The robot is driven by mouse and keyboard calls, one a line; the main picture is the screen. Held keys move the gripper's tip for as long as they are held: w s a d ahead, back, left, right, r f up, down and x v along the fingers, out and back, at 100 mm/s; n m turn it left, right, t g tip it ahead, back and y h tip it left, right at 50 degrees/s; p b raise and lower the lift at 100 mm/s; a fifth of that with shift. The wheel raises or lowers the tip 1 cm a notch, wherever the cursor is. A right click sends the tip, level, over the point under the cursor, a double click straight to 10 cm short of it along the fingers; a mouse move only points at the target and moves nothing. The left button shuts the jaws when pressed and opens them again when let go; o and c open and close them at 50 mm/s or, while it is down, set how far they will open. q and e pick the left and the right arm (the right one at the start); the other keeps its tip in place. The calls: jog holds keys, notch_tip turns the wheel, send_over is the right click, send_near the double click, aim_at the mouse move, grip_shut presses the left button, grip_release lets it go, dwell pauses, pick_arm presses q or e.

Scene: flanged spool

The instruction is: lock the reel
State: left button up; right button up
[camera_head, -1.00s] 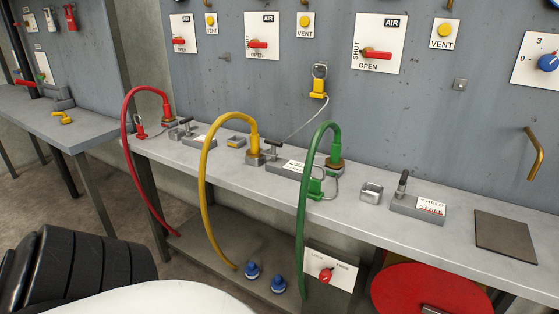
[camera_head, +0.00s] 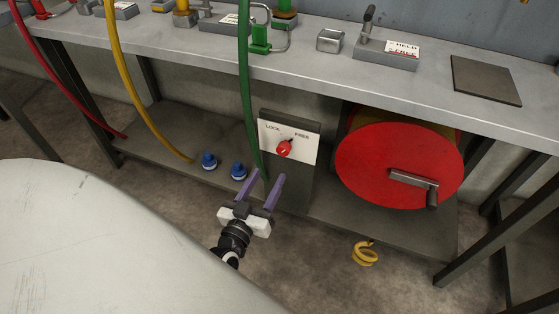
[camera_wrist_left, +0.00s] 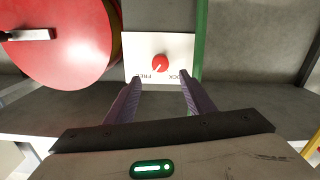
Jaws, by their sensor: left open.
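The reel is a large red disc (camera_head: 390,165) with a grey crank handle (camera_head: 412,183), under the bench. It also shows at the upper left of the left wrist view (camera_wrist_left: 65,55). Left of it stands a white plate (camera_head: 305,148) marked LOCK and FREE, with a red knob (camera_head: 285,148). The knob's pointer appears turned toward FREE. The knob also shows in the left wrist view (camera_wrist_left: 160,63). My left gripper (camera_head: 268,174) is open and empty, its purple fingers apart, in front of and below the knob. My right gripper is not in view.
A green hose (camera_head: 246,110) hangs just left of the plate, close to my left gripper. A yellow hose (camera_head: 128,85) hangs farther left. Blue fittings (camera_head: 238,170) sit on the lower shelf (camera_head: 185,158). The bench top (camera_head: 300,45) overhangs the knob.

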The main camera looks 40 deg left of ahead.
aim_at(282, 152)
pick_arm(q)
jog(key=b+x, duration=0.2)
jog(key=x, duration=0.8)
jog(key=shift+a+r, duration=0.1)
jog(key=shift+a, duration=0.05)
jog(key=shift+c, duration=0.4)
jog(key=c, duration=1)
